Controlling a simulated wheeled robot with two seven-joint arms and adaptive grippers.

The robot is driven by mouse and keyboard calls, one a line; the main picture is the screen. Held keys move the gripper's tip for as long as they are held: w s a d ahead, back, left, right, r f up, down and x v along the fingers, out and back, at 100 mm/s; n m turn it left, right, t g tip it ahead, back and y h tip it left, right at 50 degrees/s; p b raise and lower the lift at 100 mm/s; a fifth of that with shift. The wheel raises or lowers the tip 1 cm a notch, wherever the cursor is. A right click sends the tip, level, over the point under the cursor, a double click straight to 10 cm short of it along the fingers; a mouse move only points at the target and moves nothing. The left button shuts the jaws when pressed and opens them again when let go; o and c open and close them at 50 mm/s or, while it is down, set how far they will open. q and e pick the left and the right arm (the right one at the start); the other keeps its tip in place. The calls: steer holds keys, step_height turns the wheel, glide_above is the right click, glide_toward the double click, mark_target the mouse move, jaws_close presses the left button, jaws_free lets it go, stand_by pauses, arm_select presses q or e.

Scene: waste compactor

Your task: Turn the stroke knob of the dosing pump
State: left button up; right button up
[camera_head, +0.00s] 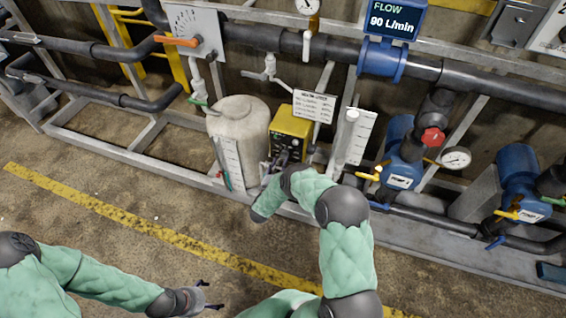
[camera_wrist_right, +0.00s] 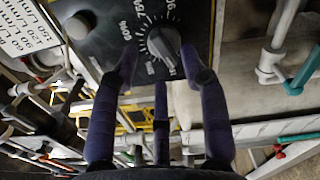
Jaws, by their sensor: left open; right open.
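The dosing pump (camera_head: 293,124) is a yellow box with a dark front panel, standing right of the white tank in the head view. In the right wrist view its black panel (camera_wrist_right: 98,42) carries a grey round stroke knob (camera_wrist_right: 163,44) with a pointer ridge and a white percent scale around it. My right gripper (camera_head: 281,163) is in front of the panel and partly hides it. In the wrist view its fingers (camera_wrist_right: 158,62) are spread open, with tips on either side of the knob's lower edge; contact cannot be told. My left gripper (camera_head: 207,296) is open and empty, low over the floor.
The white tank (camera_head: 238,118) with a level gauge stands close left of the pump. A printed sign (camera_head: 314,106) and a white scale board (camera_head: 359,135) stand close right. Blue pumps (camera_head: 398,140) and pipes are further right. The floor in front is clear.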

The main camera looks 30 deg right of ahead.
mark_target(284, 158)
steer(key=shift+b+x, duration=0.35)
steer(key=shift+x, duration=1.3)
steer(key=shift+s, duration=0.1)
jaws_close()
